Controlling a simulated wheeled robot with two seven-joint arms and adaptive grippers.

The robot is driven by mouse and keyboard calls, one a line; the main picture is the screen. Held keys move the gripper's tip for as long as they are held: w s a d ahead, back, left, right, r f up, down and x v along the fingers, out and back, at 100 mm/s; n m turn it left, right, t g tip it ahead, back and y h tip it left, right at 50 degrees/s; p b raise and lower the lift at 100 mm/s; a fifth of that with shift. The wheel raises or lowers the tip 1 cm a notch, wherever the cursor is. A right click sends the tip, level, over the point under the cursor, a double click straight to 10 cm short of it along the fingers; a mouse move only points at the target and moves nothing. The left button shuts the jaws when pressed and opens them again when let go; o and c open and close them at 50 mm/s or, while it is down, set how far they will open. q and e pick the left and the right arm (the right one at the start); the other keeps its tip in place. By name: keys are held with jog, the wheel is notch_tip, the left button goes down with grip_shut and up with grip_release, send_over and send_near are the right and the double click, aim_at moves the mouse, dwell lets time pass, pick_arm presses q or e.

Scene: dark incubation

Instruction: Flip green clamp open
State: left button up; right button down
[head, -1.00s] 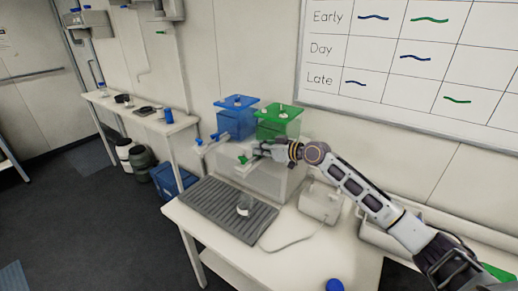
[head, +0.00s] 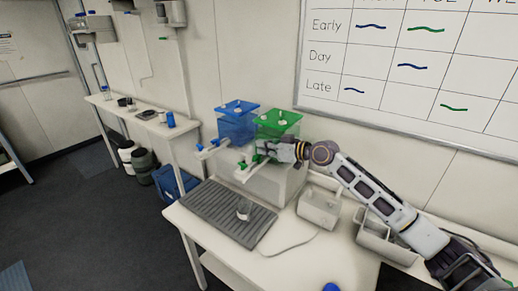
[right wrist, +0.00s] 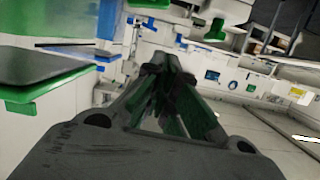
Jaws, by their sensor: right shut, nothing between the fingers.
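The green-lidded container (head: 277,123) stands on a pale stand on the bench. A pale outlet with green parts, apparently the green clamp (head: 243,166), sticks out at its front. The clamp is too small to tell whether it is flipped open or closed. My right gripper (head: 260,153) is shut and empty, in front of the green container, just right of and above the outlet. In the right wrist view its fingers (right wrist: 166,70) meet at the tips, and a green edge of the container (right wrist: 45,95) lies to the left. My left gripper is not in view.
A blue-lidded container (head: 237,122) with its own outlet stands just left of the green one. A glass vessel (head: 243,209) stands on the grey ribbed mat (head: 212,207) below. A white box (head: 318,206) with a cable is to the right.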

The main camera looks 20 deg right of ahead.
jog(key=b+v, duration=0.2)
jog(key=v, duration=0.5)
jog(key=shift+a, duration=0.2)
dwell(0.5)
jog(key=shift+f, duration=0.1)
